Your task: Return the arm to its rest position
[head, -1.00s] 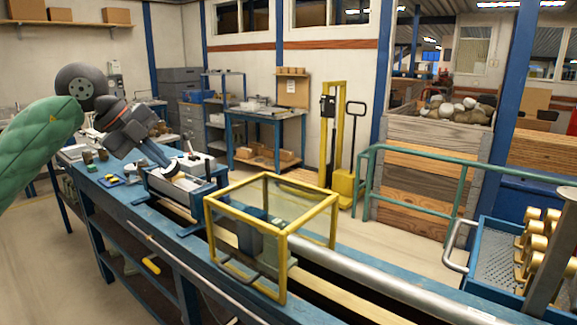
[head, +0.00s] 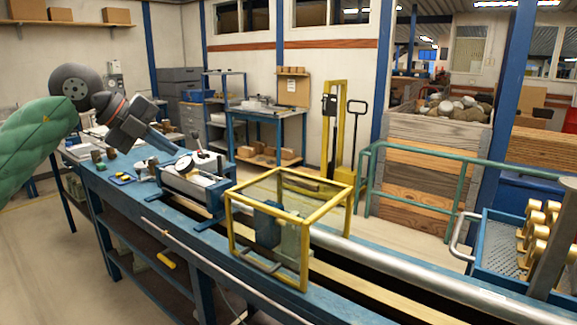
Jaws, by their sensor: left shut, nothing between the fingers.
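My left arm comes in from the left in a green sleeve with dark grey joints. My left gripper (head: 183,150) is shut and empty, and its dark fingers point down to the right. In the picture its tips lie just above a blue and grey meter fixture (head: 207,186) with a white dial face. The fingers look clear of the fixture, though the exact gap is hard to judge. My right gripper is not in view.
The long blue bench (head: 128,201) carries the fixture, small parts at its left end and a yellow-framed clear box (head: 306,250). A metal pipe (head: 400,268) runs to the right. A blue tray (head: 486,255) with brass parts stands at the right. Open floor lies beyond the bench.

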